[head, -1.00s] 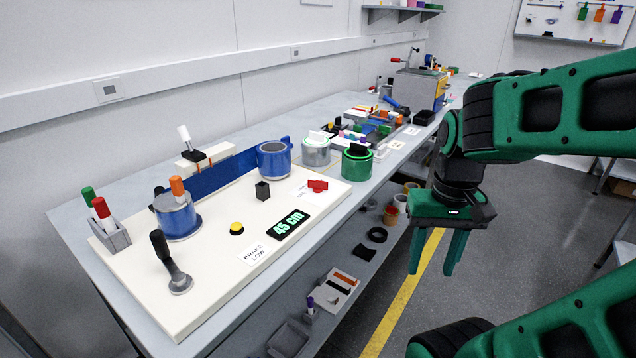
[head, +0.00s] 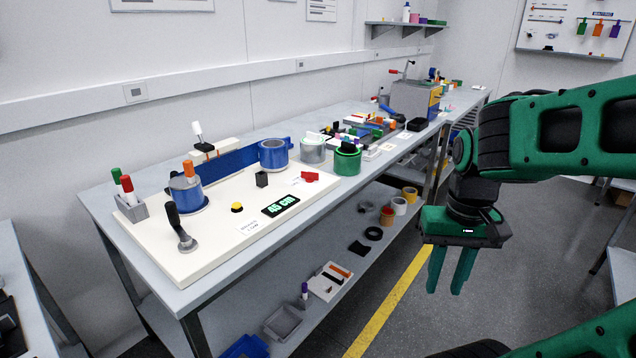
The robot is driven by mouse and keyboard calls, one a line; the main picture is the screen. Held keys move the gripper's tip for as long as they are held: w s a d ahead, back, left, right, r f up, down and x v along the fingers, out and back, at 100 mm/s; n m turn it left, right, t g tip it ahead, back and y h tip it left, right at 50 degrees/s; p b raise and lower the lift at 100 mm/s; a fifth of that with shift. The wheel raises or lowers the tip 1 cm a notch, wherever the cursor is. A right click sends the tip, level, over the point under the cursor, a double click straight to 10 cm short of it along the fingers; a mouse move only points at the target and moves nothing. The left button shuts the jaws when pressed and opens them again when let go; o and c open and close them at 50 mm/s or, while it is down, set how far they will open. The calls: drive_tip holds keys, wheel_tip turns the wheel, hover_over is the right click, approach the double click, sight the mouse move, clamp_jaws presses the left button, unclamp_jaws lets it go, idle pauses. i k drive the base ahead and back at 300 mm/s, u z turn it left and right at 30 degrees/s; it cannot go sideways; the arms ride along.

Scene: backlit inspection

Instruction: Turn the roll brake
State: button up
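My gripper (head: 446,291) hangs at the right of the head view, over the aisle floor and well away from the workbench. Its two green fingers point down, apart and empty. On the bench, a cream board (head: 228,247) carries a blue roll (head: 188,194) at left and another blue roll (head: 273,155) at the back, with a blue strip (head: 225,175) between them. A black-handled lever (head: 182,232) stands upright at the board's front left. A small white label (head: 250,227) lies right of it. A red knob (head: 309,177) sits at the board's right side. I cannot tell which control is the brake.
A display (head: 281,206) reads 45 cm, beside a yellow button (head: 237,208). Markers stand in a grey holder (head: 131,208). Green and grey tape rolls stand right of the board. A lower shelf (head: 345,215) holds several items. The aisle floor is clear around a yellow line (head: 390,305).

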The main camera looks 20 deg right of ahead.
sight(309, 176)
drive_tip(key=z, duration=0.25)
drive_tip(key=i, duration=0.95)
drive_tip(key=u, duration=0.5)
